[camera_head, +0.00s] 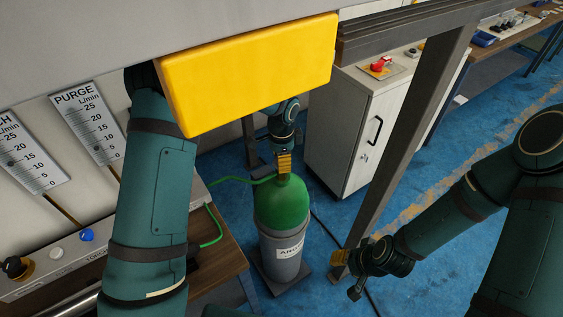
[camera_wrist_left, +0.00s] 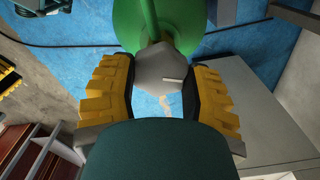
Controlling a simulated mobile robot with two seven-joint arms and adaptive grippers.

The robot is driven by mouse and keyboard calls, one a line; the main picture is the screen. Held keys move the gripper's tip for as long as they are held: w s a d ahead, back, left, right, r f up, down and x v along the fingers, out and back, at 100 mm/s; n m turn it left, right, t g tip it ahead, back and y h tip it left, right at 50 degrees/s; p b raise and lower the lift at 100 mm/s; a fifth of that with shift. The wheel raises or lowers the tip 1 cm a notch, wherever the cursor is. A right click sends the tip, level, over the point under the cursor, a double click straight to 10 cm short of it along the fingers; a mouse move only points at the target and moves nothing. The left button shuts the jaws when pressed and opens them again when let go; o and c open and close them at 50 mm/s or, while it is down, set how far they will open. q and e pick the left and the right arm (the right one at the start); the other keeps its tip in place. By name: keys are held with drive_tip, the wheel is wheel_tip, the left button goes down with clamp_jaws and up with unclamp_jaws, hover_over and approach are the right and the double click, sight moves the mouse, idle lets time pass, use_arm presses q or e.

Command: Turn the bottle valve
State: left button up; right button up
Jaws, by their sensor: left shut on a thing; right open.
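The gas bottle (camera_head: 280,205) has a green top and a grey body with a label reading in part "ARG". It stands upright on a dark base, and its green shoulder (camera_wrist_left: 130,30) shows in the left wrist view. My left gripper (camera_head: 284,163) is at the top of the bottle. In the left wrist view its yellow-padded fingers are on either side of the grey valve (camera_wrist_left: 165,68), shut on it. In the head view the valve is hidden behind the fingers. My right gripper (camera_head: 347,272) is open and empty, low and to the right of the bottle.
A yellow block (camera_head: 250,70) hangs over my left arm. A green hose (camera_head: 216,225) runs left from the bottle. Blue floor lies around.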

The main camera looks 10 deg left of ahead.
use_arm(q)
drive_tip(key=n, duration=0.3)
drive_tip(key=o, duration=1)
drive_tip(key=shift+r+p, duration=1.8)
drive_tip(key=shift+r, duration=1.3)
drive_tip(key=shift+f, duration=0.15)
